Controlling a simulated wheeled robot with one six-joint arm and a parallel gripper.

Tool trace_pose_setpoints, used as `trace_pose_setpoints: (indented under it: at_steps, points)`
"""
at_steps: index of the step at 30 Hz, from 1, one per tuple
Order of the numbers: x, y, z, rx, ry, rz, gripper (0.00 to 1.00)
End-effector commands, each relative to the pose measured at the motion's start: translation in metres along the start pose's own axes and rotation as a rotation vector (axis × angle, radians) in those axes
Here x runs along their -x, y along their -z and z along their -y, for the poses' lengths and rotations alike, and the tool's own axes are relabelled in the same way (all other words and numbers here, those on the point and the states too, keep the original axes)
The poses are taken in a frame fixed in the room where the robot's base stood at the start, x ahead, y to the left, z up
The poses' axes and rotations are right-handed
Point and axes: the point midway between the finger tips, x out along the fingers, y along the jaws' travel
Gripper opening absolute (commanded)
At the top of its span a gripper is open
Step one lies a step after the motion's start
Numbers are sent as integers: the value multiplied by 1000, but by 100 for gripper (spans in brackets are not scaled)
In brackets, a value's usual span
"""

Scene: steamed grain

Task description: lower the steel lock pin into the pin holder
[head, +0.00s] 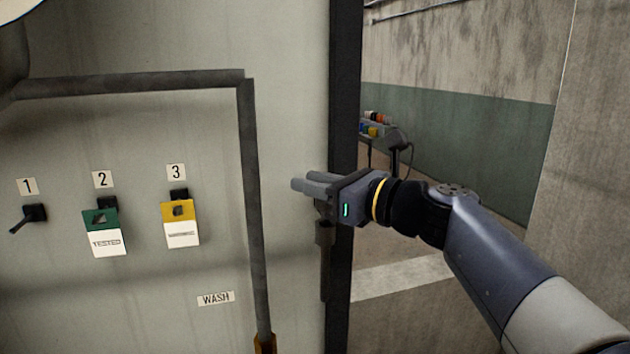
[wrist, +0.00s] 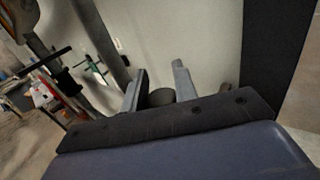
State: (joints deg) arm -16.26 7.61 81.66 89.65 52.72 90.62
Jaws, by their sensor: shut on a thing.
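My gripper (head: 312,183) is in the head view, in front of the panel's right edge, with its fingers pointing left. It is shut on the steel lock pin (head: 323,209), whose dark upper part shows just under the fingers. In the wrist view a dark round end of the pin (wrist: 161,97) sits between the two fingers (wrist: 158,88). Directly below, a dark upright collar and tube, seemingly the pin holder (head: 325,234), stands along the panel edge. The pin is upright and in line with it. I cannot tell how far the pin is inside.
The grey panel carries switch 1 (head: 34,213), a green tag (head: 101,219) at 2, a yellow tag (head: 178,210) at 3 and a WASH label (head: 216,298). A pipe (head: 252,200) runs down left of my gripper. A dark post (head: 343,90) stands behind it.

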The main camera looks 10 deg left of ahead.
Motion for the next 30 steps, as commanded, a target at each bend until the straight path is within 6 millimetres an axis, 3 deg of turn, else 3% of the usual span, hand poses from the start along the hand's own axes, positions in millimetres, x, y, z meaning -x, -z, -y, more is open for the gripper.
trace_pose_setpoints:
  at_steps: [9, 24, 25, 30]
  points:
    - [0, 14, 0, 0, 0, 1, 0]
    - [0, 16, 0, 1, 0, 2, 0]
    - [0, 16, 0, 1, 0, 2, 30]
    - [0, 16, 0, 0, 0, 1, 44]
